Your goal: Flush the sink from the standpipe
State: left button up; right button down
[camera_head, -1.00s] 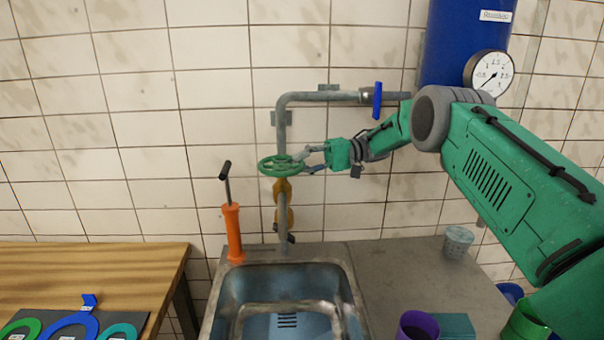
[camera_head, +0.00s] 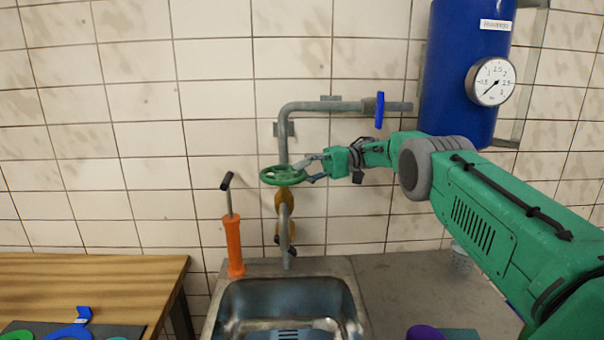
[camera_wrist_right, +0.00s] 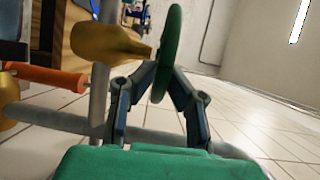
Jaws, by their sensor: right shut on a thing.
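A grey standpipe (camera_head: 285,135) runs up the tiled wall behind the sink (camera_head: 290,300) and bends right at the top. A green handwheel (camera_head: 283,176) sits on its brass valve (camera_head: 284,200). My right gripper (camera_head: 308,170) is shut on the right side of the handwheel's rim. In the right wrist view the handwheel (camera_wrist_right: 167,55) shows edge-on between the fingers of the right gripper (camera_wrist_right: 160,72), with the brass body (camera_wrist_right: 110,42) beside it. A blue handle (camera_head: 379,109) is on the upper pipe. The sink basin's front is cut off. My left gripper is not in view.
An orange hand pump (camera_head: 234,245) stands at the sink's back left corner. A blue tank (camera_head: 465,60) with a gauge (camera_head: 490,81) hangs at the right. A wooden table (camera_head: 90,290) is at the left. A purple cup (camera_head: 425,333) and a grey cup (camera_head: 461,258) stand on the right counter.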

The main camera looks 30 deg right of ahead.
jog(key=shift+f, duration=0.2)
jog(key=c, duration=1.6)
grip_release()
jog(key=shift+o, duration=0.2)
jog(key=shift+w, duration=0.1)
